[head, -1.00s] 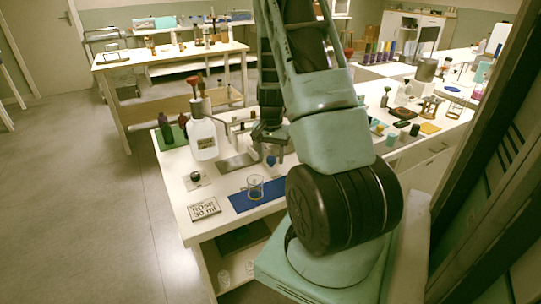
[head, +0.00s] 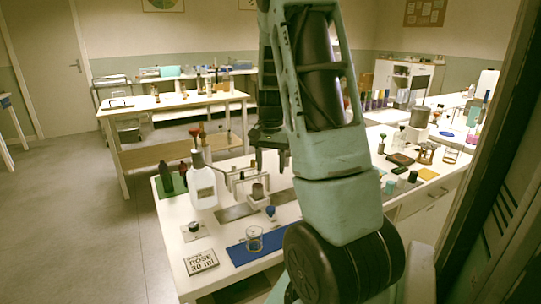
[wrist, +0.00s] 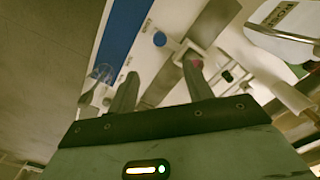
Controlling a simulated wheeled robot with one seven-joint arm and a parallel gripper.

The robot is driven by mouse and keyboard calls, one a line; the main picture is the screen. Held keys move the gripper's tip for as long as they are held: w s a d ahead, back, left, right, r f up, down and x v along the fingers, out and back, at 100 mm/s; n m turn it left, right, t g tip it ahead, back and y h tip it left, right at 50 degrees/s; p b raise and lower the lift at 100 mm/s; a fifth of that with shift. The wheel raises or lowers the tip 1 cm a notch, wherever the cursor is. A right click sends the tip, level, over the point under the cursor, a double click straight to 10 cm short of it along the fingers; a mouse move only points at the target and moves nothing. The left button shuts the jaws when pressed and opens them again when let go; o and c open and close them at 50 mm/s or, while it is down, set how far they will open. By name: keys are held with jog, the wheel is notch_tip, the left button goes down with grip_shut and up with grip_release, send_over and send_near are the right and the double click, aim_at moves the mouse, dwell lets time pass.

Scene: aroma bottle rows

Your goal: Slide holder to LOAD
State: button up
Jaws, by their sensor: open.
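The holder (head: 258,203) appears to be the small pale carriage with a grey cylinder, on a flat metal rail (head: 237,212) on the near table. A blue knob (head: 270,211) stands just in front of it; this knob also shows in the wrist view (wrist: 160,39). My gripper (head: 268,168) is open and empty, fingers pointing down, above and apart from the holder. In the wrist view my gripper's fingers (wrist: 162,73) are spread with nothing between the tips. I cannot read a LOAD mark.
A glass beaker (head: 254,239) stands on a blue mat (head: 236,254) in front of the rail. Several small items crowd the right side.

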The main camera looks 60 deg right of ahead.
jog(key=shift+r, duration=1.2)
